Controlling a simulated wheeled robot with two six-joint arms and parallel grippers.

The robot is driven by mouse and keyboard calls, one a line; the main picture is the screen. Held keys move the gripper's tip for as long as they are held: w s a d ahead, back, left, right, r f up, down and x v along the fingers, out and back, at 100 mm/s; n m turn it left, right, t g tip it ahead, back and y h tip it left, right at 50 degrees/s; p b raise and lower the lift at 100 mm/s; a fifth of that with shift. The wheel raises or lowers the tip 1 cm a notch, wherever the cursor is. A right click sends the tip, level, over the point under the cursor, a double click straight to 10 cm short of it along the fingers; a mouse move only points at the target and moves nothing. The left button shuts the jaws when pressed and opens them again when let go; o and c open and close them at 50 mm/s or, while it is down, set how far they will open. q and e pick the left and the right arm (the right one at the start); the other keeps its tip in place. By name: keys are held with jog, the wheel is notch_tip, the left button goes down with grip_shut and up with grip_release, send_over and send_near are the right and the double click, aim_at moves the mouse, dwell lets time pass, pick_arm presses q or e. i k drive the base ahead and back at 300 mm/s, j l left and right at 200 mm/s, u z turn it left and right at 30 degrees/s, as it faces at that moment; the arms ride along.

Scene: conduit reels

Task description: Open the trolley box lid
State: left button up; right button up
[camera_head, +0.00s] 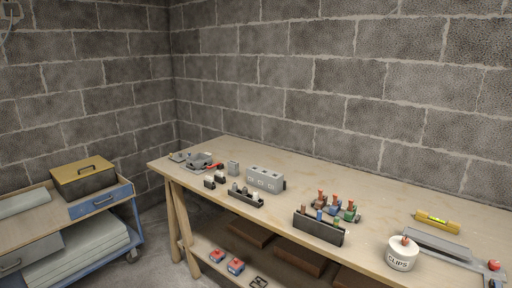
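The trolley box (86,187) stands on top of the blue trolley at the left of the head view. It has dark sides and a yellow-tan lid (82,171) with a dark handle (87,168) on top. The lid lies flat on the box and looks closed. Neither of my grippers is in view.
The blue trolley (126,193) has a drawer front beside the box and pale folded sheets (85,252) on its lower shelf. A wooden workbench (290,167) with small fittings, racks and a clips tub (402,256) fills the right. A floor gap separates trolley and bench.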

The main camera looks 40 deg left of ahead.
aim_at(68, 174)
jog(key=u, duration=2.45)
jog(key=i+z, duration=0.1)
jog(key=i, duration=0.55)
jog(key=i+j+z, duration=0.1)
jog(key=i, duration=0.55)
jog(key=i+j+z, duration=0.1)
jog(key=i, duration=0.55)
jog(key=j, duration=0.1)
